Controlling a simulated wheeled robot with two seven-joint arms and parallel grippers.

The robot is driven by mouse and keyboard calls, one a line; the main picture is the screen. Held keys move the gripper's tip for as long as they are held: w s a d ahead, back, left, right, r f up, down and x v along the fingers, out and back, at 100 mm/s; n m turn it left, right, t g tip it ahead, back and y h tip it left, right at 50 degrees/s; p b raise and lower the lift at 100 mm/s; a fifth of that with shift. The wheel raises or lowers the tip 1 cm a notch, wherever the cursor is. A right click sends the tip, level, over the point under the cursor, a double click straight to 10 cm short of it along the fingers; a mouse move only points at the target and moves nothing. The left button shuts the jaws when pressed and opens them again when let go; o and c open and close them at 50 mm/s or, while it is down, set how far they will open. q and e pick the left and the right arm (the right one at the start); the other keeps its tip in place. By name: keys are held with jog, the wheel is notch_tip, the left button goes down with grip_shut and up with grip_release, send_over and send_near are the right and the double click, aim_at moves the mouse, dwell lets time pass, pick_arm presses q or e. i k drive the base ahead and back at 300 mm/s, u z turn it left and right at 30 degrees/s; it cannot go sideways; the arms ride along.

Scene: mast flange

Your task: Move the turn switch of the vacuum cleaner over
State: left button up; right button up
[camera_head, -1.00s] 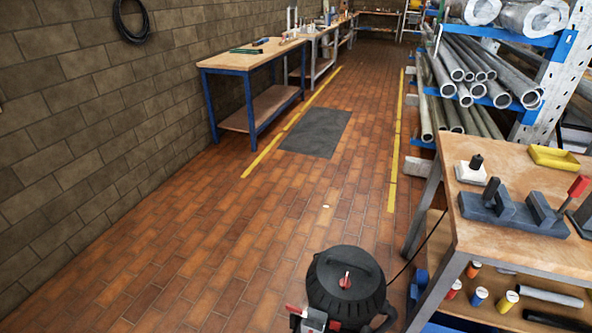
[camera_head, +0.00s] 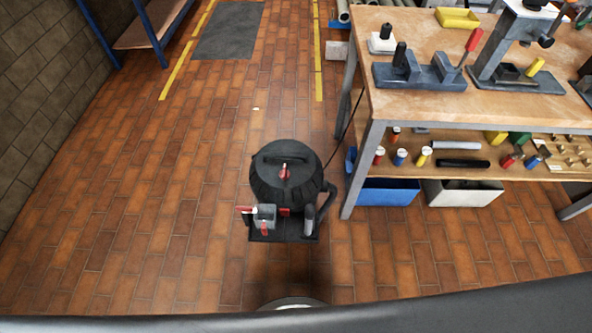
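The vacuum cleaner (camera_head: 276,172) stands upright on the brick floor, below the middle of the view. It is a dark, round canister with a handle across its lid. A red turn switch (camera_head: 285,172) with a light pointer sits on top of the lid. A grey box with red parts (camera_head: 265,216) and a dark platform are on its near side. A black hose or grip is at its right side. Neither of my grippers is in view.
A workbench (camera_head: 393,96) with tools stands close on the right, with a lower shelf and a blue bin (camera_head: 388,191). A dark cable runs from the vacuum cleaner toward the bench. The floor to the left is clear up to the wall. A dark mat (camera_head: 228,30) lies farther back.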

aim_at(284, 174)
jog(key=u, duration=0.05)
jog(key=k, duration=0.6)
jog(key=z, duration=0.85)
jog(key=i, duration=1.3)
jog(key=u, duration=0.5)
